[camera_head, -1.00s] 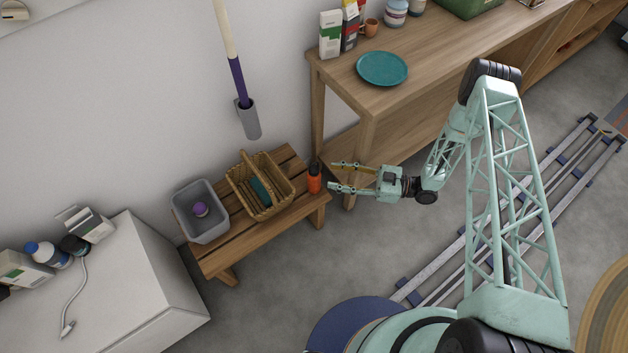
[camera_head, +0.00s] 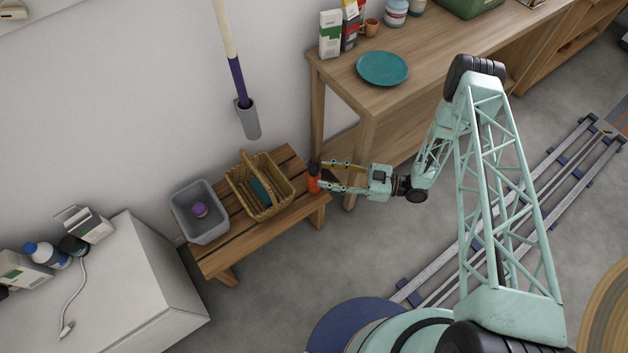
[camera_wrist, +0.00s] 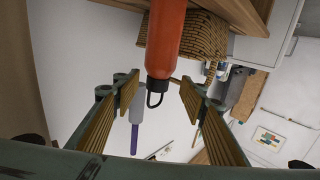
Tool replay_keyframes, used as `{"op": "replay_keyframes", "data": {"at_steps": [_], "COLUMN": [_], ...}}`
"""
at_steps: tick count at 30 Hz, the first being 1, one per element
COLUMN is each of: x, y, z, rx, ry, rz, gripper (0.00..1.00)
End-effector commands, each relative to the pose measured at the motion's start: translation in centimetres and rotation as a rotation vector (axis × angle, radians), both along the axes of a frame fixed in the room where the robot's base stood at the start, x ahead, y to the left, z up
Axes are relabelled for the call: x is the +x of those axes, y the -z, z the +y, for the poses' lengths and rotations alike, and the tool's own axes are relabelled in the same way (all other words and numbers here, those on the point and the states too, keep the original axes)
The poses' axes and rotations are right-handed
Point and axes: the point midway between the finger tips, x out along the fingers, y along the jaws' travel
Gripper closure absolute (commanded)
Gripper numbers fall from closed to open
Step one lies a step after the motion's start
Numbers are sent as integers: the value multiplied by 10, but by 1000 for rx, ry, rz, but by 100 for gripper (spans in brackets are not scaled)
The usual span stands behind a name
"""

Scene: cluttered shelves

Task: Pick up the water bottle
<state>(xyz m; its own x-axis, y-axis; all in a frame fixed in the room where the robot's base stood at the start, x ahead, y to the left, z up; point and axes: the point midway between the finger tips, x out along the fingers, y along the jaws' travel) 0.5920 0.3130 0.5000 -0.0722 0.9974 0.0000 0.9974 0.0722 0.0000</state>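The water bottle (camera_head: 314,178) is orange with a dark cap. It stands at the right end of the low wooden bench. In the wrist view the bottle (camera_wrist: 167,38) shows upside down, its black cap and loop between the fingers. My gripper (camera_head: 322,175) is open, its two fingers level and pointing left at the bottle, with the tips at or just around it. In the wrist view my gripper (camera_wrist: 158,95) has clear gaps between the bottle and both fingers. The far side of the bottle is hidden.
The wooden bench (camera_head: 236,246) also holds a wicker basket (camera_head: 272,207) close left of the bottle and a grey bin (camera_head: 205,230). A wooden table (camera_head: 338,75) with a teal plate (camera_head: 382,68) stands behind and right. Open floor lies in front of the bench.

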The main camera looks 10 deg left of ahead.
Motion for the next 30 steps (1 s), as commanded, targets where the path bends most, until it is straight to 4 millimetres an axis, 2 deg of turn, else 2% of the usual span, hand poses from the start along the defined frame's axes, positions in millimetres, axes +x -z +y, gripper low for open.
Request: {"op": "replay_keyframes", "data": {"at_steps": [18,30], "x": [-1,-1], "y": [-2,-3], "z": [46,50], "rx": [0,0], "ry": [-2,0], "rz": [0,0], "gripper": [61,61]}}
